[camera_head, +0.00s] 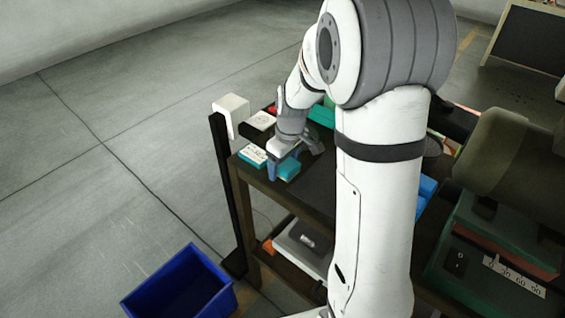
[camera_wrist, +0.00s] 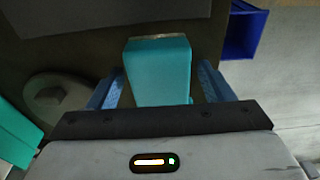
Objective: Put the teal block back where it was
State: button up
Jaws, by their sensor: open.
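The teal block (camera_head: 289,169) sits on the dark top of the cart (camera_head: 318,187), near its front left corner. My gripper (camera_head: 283,163) is down at the block. In the wrist view the teal block (camera_wrist: 158,72) lies between my two blue fingers, with the open gripper (camera_wrist: 160,88) around it. A narrow gap seems to show on each side of the block. Another teal box with a white label (camera_head: 253,155) lies just left of it in the head view. My fingers partly hide the block there.
A white box on a black post (camera_head: 231,108) stands by the cart's left corner. A blue bin (camera_head: 182,285) is on the floor; it also shows in the wrist view (camera_wrist: 243,30). A grey round thing (camera_wrist: 58,97) and a teal thing (camera_wrist: 15,130) are at left there.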

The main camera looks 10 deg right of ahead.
aim_at(289, 164)
notch_tip(289, 164, up, 12)
jog(key=s, duration=0.1)
jog(key=s+m+t, duration=0.1)
jog(key=s+m, duration=0.6)
jog(key=s, duration=1.3)
jog(key=shift+s+a+f+t+h, duration=0.2)
jog(key=shift+s+f+t+h, duration=0.1)
jog(key=shift+t+h, duration=0.1)
